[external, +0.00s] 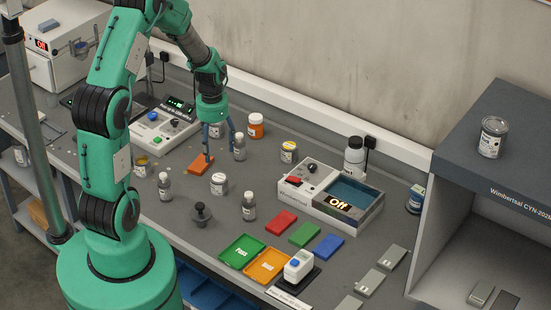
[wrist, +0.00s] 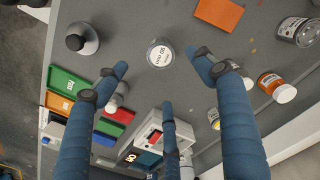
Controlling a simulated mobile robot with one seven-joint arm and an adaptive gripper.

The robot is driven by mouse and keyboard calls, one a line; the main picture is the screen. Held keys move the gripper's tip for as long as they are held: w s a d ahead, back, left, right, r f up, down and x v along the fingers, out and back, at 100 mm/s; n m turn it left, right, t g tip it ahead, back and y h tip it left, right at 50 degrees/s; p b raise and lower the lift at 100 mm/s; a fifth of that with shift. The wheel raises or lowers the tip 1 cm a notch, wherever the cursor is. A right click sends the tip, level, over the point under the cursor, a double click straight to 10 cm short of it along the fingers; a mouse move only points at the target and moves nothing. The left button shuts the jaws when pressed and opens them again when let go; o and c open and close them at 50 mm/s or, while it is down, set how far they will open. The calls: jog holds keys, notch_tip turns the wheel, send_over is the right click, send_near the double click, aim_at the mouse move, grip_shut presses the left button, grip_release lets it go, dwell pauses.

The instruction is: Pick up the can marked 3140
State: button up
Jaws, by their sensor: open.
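I cannot read 3140 on any can.
Small bottles (external: 249,205) (external: 165,186), a dark knobbed object (external: 201,214) and an orange block (external: 201,165) surround the central can. An orange jar (external: 256,125) stands behind. The boxy device (external: 330,195) and coloured trays (external: 242,252) are to the right and front.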

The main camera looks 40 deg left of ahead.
aim_at(218, 177)
jog(key=shift+f, duration=4.3)
jog(key=shift+f, duration=0.1)
jog(key=shift+w+d+f, duration=0.15)
jog(key=shift+f, duration=2.35)
jog(key=c, duration=1.5)
jog(key=shift+r, duration=0.1)
jog(key=shift+r, duration=4.95)
